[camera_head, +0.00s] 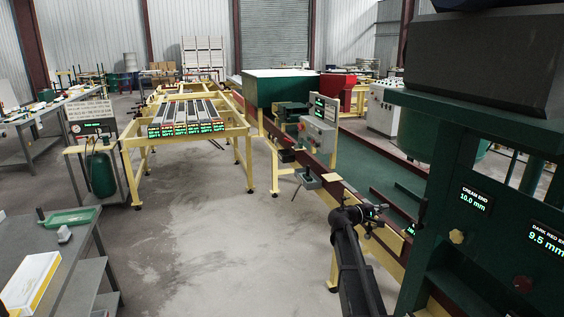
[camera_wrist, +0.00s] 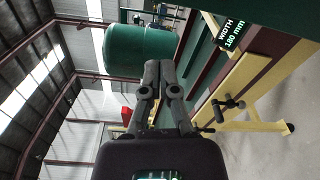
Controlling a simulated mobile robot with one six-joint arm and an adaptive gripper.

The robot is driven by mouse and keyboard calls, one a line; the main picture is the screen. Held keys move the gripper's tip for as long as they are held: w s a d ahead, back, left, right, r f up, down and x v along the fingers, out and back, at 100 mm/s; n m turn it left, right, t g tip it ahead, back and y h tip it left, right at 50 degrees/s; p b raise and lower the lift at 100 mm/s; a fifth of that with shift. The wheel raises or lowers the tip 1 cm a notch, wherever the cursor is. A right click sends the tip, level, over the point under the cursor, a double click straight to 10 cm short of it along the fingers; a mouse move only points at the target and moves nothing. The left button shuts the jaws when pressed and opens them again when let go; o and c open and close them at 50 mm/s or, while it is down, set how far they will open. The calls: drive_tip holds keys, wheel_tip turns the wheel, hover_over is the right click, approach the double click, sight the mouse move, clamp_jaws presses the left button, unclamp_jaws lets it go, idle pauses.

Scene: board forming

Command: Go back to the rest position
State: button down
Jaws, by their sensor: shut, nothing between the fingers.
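My gripper (camera_wrist: 159,68) shows in the wrist view with its two dark fingers together and nothing between them. In the head view my black arm rises from the bottom edge and bends at the wrist beside the yellow and dark red machine rail (camera_head: 325,185). The fingers are too small and dark there to make out clearly. The wrist view is turned sideways, with a green tank (camera_wrist: 145,50) beyond the fingertips and a display reading WIDTH 180 mm (camera_wrist: 230,35) to their right.
A large green machine (camera_head: 440,190) stands close at the right. A yellow rack with grey slats (camera_head: 185,112) is ahead. A grey bench (camera_head: 40,250) with a green tray (camera_head: 70,217) and a white box (camera_head: 30,280) is at lower left. The concrete floor between is clear.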

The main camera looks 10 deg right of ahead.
drive_tip(key=s+a+f+m+g+y+b, duration=0.2)
drive_tip(key=s+a+f+m+g+y, duration=0.15)
drive_tip(key=s+a+f+y, duration=0.7)
drive_tip(key=s+a+f+m+y, duration=0.1)
drive_tip(key=s+a+f+y, duration=0.2)
drive_tip(key=s+a+f, duration=0.2)
drive_tip(key=s+a+f+m+g+y, duration=0.1)
drive_tip(key=s+a+f+y, duration=0.2)
drive_tip(key=s+a, duration=0.9)
drive_tip(key=shift+s+a+f+b, duration=0.25)
drive_tip(key=shift+s+f+b, duration=0.1)
drive_tip(key=shift+s+f, duration=0.75)
drive_tip(key=shift+m+y, duration=0.25)
